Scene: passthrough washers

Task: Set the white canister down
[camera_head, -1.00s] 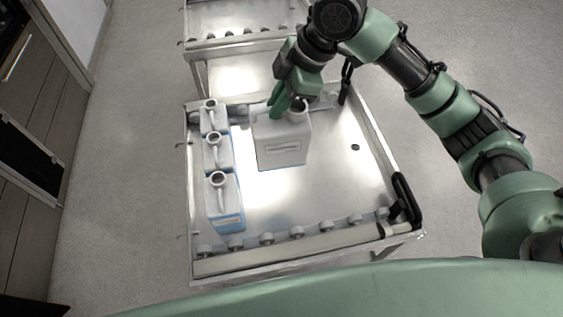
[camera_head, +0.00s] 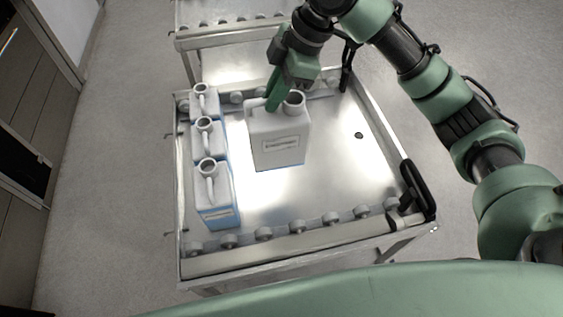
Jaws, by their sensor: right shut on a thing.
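The white canister (camera_head: 279,141) is in the middle of the head view, over the far middle part of the metal cart table (camera_head: 330,190). It is upright, with a label on its near face and an open neck on top. My right gripper (camera_head: 272,97) is shut on the canister's handle at its top left. Whether the canister's base touches the table or hangs just above it, I cannot tell. My left gripper is not in view.
Several white canisters (camera_head: 214,189) stand in a row along the table's left edge. Rollers (camera_head: 264,234) line the near and far edges. A black handle (camera_head: 418,190) is at the right corner. The table's right and near middle is bare. Another cart (camera_head: 225,37) stands behind.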

